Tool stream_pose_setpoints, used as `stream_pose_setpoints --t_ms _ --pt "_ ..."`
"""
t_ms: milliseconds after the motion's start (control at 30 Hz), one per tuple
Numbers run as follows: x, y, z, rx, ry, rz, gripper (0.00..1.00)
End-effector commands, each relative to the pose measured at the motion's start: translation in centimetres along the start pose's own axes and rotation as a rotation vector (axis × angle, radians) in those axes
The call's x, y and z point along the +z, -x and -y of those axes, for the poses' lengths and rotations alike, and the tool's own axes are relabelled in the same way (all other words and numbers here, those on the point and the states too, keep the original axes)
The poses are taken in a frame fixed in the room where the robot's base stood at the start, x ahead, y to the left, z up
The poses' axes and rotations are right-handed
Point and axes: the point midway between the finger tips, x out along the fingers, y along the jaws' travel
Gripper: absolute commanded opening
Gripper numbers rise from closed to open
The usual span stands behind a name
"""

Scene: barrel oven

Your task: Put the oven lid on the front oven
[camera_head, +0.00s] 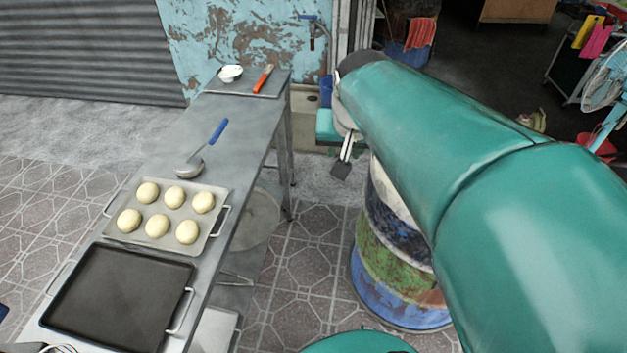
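A barrel oven (392,262), a drum with worn blue, green, yellow and white paint, stands upright on the tiled floor right of the table. My teal arm covers its top and right side, so I cannot see whether its mouth is open or covered. My gripper (342,167) hangs beyond the arm, up and left of the barrel in the picture. It appears apart from the barrel. Its fingers overlap in this view, and nothing is clearly seen between them. I cannot make out the oven lid; the arm may hide it.
A long metal table (238,130) runs along the left. Tiled floor (300,255) between table and barrel is clear.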

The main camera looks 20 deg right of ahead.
Motion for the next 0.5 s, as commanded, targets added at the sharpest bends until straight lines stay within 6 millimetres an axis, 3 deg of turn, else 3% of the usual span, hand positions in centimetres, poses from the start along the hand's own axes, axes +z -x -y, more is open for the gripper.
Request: stream_pose_setpoints --t_ms 100,233,333,500 --pt "5.0 2.2 1.9 -0.044 0.153 -0.018 0.32" --pt "9.4 3.3 2.7 -0.094 0.285 -0.030 0.32" --pt "11.5 3.6 2.9 -0.121 0.348 -0.034 0.32" --pt "12.6 3.6 3.0 -0.134 0.380 -0.034 0.32"
